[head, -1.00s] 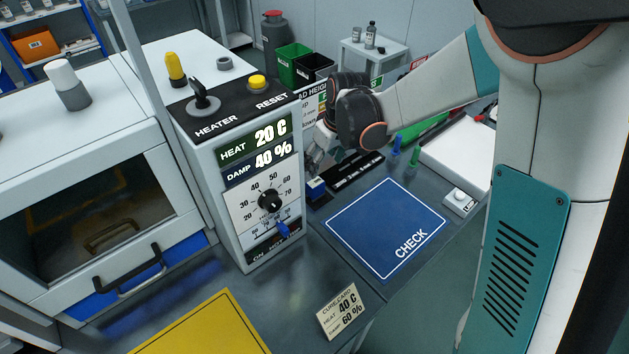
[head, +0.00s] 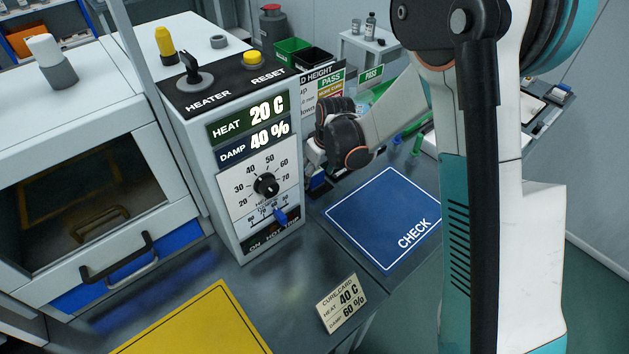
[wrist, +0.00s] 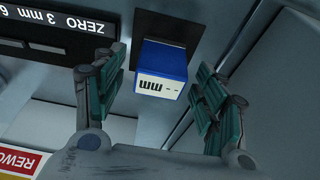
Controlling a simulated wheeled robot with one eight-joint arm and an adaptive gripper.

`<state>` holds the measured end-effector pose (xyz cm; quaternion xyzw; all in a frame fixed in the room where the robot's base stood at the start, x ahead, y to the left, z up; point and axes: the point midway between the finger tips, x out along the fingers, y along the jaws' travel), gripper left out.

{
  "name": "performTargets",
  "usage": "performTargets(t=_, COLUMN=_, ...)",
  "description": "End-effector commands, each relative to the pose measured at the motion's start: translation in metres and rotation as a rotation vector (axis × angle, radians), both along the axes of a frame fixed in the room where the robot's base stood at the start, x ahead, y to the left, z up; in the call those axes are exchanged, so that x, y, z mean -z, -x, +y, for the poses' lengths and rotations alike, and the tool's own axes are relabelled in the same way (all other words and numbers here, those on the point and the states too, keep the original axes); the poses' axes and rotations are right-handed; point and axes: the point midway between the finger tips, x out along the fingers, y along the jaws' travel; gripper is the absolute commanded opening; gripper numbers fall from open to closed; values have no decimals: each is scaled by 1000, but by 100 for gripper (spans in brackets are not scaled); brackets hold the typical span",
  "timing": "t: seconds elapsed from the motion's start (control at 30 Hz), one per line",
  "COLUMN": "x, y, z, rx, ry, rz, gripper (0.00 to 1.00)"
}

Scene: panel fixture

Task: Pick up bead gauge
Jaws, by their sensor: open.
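The bead gauge, a small blue block with a white face marked "mm" (wrist: 162,84), is in the middle of the wrist view, against a dark square patch. My gripper (wrist: 163,70) is open, with one teal-padded finger on each side of the gauge and a visible gap to each. I cannot tell how deep the gauge sits between the fingers. In the head view the gauge (head: 319,182) shows as a bit of blue beside the control box, mostly hidden by my wrist and gripper.
The heater control box (head: 235,190) stands close left of my gripper. A dark "ZERO 3 mm" strip (wrist: 55,30) lies near the gauge. The blue CHECK mat (head: 385,220) is empty.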

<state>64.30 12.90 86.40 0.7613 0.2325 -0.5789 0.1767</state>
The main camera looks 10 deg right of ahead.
Motion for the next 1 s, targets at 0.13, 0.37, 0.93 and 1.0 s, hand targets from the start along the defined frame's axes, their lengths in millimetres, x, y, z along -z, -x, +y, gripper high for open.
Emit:
performTargets(t=0.13, x=17, y=-4, z=3, rx=0, ry=0, rz=0, gripper=65)
performTargets(t=0.37, x=16, y=-4, z=3, rx=0, ry=0, rz=0, gripper=60)
performTargets(t=0.93, x=14, y=-4, z=3, rx=0, ry=0, rz=0, gripper=12)
performTargets(t=1.0, x=11, y=-4, z=3, rx=0, ry=0, rz=0, gripper=12)
